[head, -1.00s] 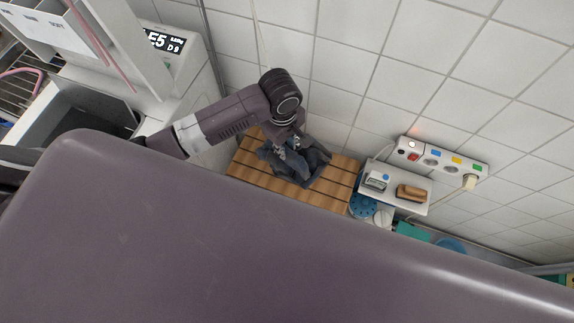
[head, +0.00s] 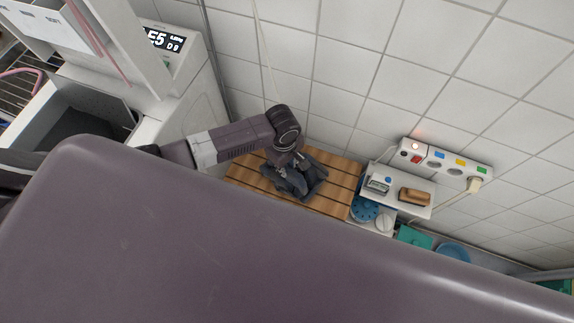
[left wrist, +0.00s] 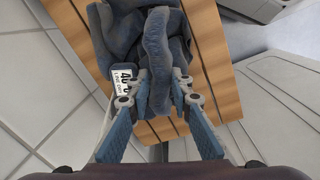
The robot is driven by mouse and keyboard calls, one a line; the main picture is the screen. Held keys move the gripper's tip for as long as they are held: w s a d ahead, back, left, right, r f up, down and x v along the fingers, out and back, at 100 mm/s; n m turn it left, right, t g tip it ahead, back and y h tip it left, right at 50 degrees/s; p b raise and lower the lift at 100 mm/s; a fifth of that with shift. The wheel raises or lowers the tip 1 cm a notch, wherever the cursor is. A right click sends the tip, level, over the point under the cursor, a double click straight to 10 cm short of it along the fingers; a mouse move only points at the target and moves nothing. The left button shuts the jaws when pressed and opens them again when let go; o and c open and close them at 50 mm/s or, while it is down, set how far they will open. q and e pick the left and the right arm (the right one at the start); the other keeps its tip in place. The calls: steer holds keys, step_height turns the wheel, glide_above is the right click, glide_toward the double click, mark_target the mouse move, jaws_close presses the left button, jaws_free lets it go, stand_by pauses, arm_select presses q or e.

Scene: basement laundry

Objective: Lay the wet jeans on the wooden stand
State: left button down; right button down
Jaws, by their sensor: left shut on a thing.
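The dark blue-grey jeans (head: 306,184) are a crumpled bundle over the slatted wooden stand (head: 338,178) against the tiled wall. My left gripper (head: 288,172) reaches down from above onto the bundle. In the left wrist view its fingers (left wrist: 162,80) are shut on a raised fold of the jeans (left wrist: 120,35), with the stand's slats (left wrist: 212,50) around and below. I cannot tell whether the bundle fully rests on the slats. A small printed label (left wrist: 124,80) shows beside the left finger. My right gripper is not in view.
A white shelf (head: 392,205) with a brown brush (head: 414,196) stands right of the stand, below a power strip (head: 440,161). Blue and green items sit beneath it. A white machine with a display (head: 165,40) is at left. My own body covers the foreground.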

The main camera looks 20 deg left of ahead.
arm_select(q)
steer(key=c, duration=1.7)
jaws_free()
steer(key=shift+c, duration=0.2)
step_height(320, 180, up, 12)
steer(key=p, duration=0.2)
steer(key=shift+s+a, duration=0.2)
steer(key=shift+s, duration=0.1)
